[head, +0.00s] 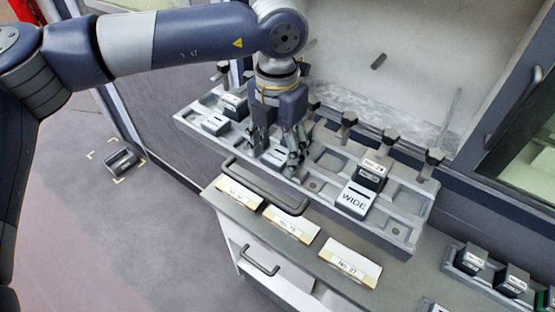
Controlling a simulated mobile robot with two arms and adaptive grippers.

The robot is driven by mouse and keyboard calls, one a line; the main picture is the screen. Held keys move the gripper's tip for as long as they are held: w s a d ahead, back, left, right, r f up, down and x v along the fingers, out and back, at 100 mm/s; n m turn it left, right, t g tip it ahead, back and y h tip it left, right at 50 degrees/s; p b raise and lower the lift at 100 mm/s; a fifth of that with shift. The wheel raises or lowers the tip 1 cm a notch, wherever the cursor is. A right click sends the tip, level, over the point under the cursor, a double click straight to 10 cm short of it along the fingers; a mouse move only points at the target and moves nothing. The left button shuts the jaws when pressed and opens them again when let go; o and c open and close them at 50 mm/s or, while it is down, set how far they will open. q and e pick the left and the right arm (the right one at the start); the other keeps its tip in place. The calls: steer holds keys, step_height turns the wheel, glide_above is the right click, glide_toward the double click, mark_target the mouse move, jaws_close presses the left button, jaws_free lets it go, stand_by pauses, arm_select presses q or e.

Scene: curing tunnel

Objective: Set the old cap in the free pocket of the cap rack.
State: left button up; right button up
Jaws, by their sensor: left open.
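My left gripper (290,150) is open, its fingers pointing down at the middle of a long grey rack (398,232) with rows of pockets. A block with a pale slotted top (273,158) sits in the rack beside the fingers; I cannot tell whether they touch it. Dark blocks with pale labels stand in other pockets, including one marked WIDE (354,199) and one behind it (372,173). Several pockets look empty. I cannot tell which block is the old cap. My right gripper is out of view.
A smaller rack (459,262) with dark blocks stands at lower right. Pale cards (349,264) lie on the counter by a dark handle (264,187). Dark knobs (390,137) line the rack's back edge. A dark object (122,160) lies within floor marks at left.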

mark_target(278, 154)
arm_select(q)
steer(key=c, duration=1.1)
step_height(278, 154, up, 6)
steer(key=shift+f+p, duration=0.1)
steer(key=shift+p, duration=0.9)
steer(key=shift+c, duration=0.2)
steer(key=shift+s+r, duration=0.1)
steer(key=shift+r, duration=0.1)
steer(key=shift+r, duration=0.1)
